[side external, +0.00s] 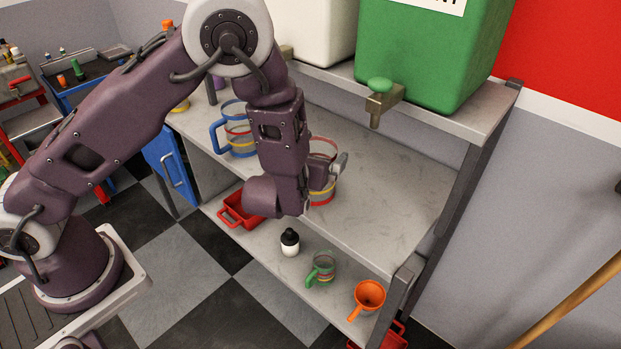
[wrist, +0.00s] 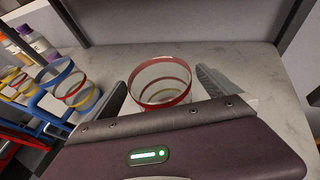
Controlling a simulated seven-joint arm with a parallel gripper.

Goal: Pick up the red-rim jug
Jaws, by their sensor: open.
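The red-rim jug (wrist: 163,80) is a clear jug with a red band at its rim and coloured bands lower down. In the wrist view it stands upright on the shelf, between the two fingers of my open gripper (wrist: 165,90). In the side view the jug (side external: 324,190) is partly hidden behind my gripper (side external: 330,178), with its right side and lower red band showing. I cannot tell whether either finger touches it. No handle of this jug shows clearly.
A blue-rim jug with a blue handle (side external: 236,130) stands to the left on the same upper shelf (side external: 400,200). A green tank with a tap (side external: 384,100) overhangs behind. A black-capped bottle (side external: 290,243), green jug (side external: 321,269) and orange funnel (side external: 369,297) sit lower. Shelf right is clear.

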